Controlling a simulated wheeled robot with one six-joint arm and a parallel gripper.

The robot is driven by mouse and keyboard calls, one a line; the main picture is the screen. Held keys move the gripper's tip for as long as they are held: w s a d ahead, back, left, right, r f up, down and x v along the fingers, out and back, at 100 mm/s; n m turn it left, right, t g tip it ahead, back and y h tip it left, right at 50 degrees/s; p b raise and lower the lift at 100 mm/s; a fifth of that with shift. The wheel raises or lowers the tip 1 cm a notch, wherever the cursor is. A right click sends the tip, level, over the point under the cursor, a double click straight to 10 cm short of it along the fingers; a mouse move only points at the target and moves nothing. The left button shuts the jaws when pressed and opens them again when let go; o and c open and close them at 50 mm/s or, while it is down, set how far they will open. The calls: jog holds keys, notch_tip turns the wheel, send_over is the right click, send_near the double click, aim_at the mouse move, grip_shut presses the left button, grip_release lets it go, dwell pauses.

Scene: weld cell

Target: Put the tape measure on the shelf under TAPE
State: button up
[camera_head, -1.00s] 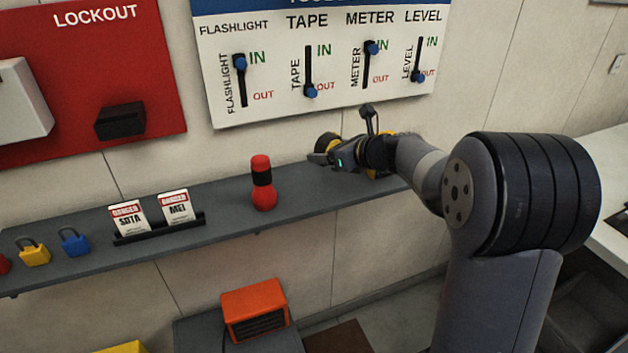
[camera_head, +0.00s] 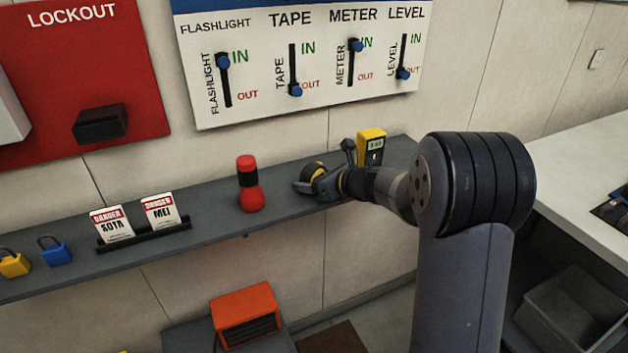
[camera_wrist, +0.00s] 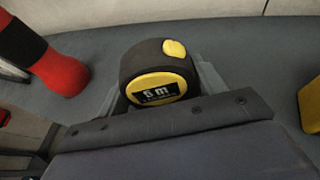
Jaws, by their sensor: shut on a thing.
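The tape measure (camera_wrist: 157,75) is black and yellow with a "5 m" label. In the wrist view it sits between the two fingers of my gripper (camera_wrist: 160,92). In the head view the tape measure (camera_head: 313,171) is at the shelf (camera_head: 215,212), under the TAPE label (camera_head: 290,17). My gripper (camera_head: 310,187) is shut on it and partly hides it. The tape measure is upright and at or just above the shelf surface; I cannot tell whether it touches.
A red flashlight (camera_head: 250,184) stands to the left on the shelf. A yellow meter (camera_head: 371,147) stands close on the right, behind my arm. Danger tags (camera_head: 160,210) and padlocks (camera_head: 57,250) are further left. The board with sliders (camera_head: 320,60) is above.

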jog(key=shift+f, duration=0.1)
jog(key=o, duration=1.2)
jog(key=shift+c, duration=0.2)
jog(key=shift+d+r, duration=0.1)
jog(key=shift+r, duration=0.2)
jog(key=v, duration=1.1)
jog(key=shift+s+d, duration=0.3)
jog(key=shift+s, duration=0.05)
